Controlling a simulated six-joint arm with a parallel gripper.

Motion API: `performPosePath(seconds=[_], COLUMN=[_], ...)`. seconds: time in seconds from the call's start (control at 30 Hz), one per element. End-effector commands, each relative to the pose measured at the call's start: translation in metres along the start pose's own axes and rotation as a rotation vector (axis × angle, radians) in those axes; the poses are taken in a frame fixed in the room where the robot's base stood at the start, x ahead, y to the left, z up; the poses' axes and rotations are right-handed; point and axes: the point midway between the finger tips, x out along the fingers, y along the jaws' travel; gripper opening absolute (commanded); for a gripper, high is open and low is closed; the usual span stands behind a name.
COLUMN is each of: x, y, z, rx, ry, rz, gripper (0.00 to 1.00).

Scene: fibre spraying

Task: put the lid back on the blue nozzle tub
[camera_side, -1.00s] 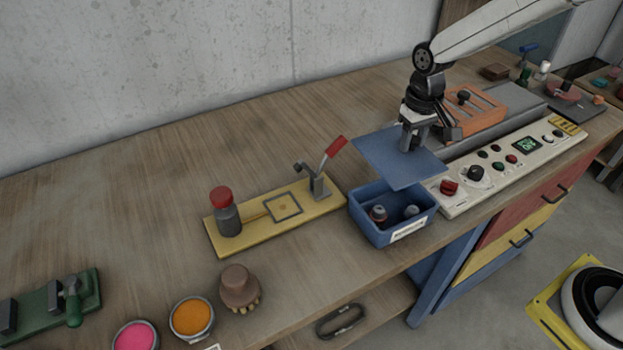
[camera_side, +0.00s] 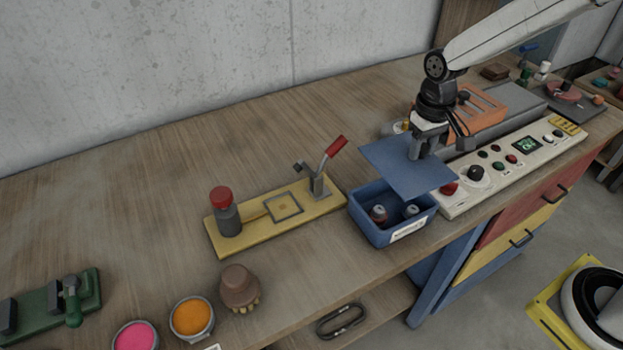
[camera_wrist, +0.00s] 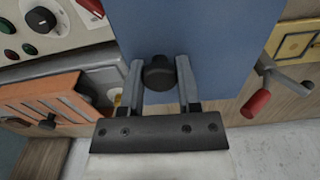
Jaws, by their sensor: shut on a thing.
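The blue lid (camera_side: 402,166) is a flat plate held level above the table in the side view. My gripper (camera_side: 415,152) is shut on the lid's knob, which shows dark and round between the fingers (camera_wrist: 159,85) in the wrist view, with the blue lid (camera_wrist: 195,35) beyond it. The blue nozzle tub (camera_side: 382,235) stands open at the table's front edge, with nozzles (camera_side: 378,213) inside. The lid is above and to the right of the tub's middle, covering part of its back right corner in this view. The tub is not seen in the wrist view.
A control panel (camera_side: 513,162) with knobs lies right of the tub. A yellow board (camera_side: 262,228) with a red-handled clamp (camera_side: 334,148) and a red-capped bottle (camera_side: 227,215) lies left. An orange rack (camera_side: 478,112) stands behind. The table's back left is clear.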

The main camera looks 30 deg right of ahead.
Motion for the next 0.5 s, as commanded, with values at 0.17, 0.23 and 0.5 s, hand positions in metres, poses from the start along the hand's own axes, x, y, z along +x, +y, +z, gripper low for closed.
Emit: performPosePath(seconds=[0.17,0.23,0.5], x=[0.0,0.0,-0.001], y=[-0.001,-0.002,-0.011], z=[0.0,-0.001,-0.003], rx=[-0.024,-0.05,-0.264], ry=[0.0,0.0,-0.001], rz=[0.0,0.0,-0.001], gripper=[0.0,0.0,0.0])
